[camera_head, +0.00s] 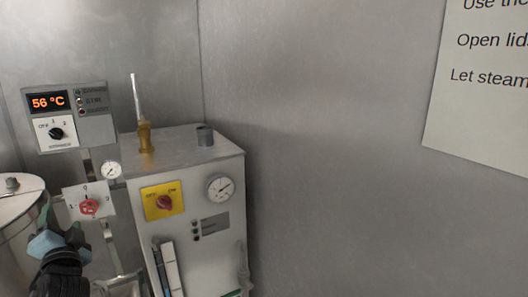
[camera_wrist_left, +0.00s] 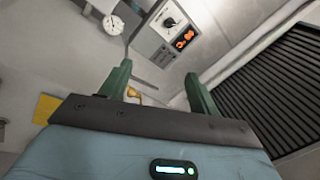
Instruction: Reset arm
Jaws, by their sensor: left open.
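My left gripper (camera_head: 60,228) is at the lower left of the head view, just below and left of a red knob (camera_head: 89,207) on a white plate marked with numbers. In the left wrist view its two green fingers (camera_wrist_left: 158,72) stand wide apart, with nothing held between them. Beyond the fingers, the wrist view shows the control box with its orange display (camera_wrist_left: 184,39) and a round gauge (camera_wrist_left: 112,25). My right gripper is in neither view.
A white cabinet (camera_head: 218,246) with a yellow switch panel (camera_head: 163,201) and a pressure gauge (camera_head: 220,188) stands right of the gripper. A metal vessel (camera_head: 18,205) is at the left edge. A dark slatted panel (camera_wrist_left: 275,90) shows in the wrist view.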

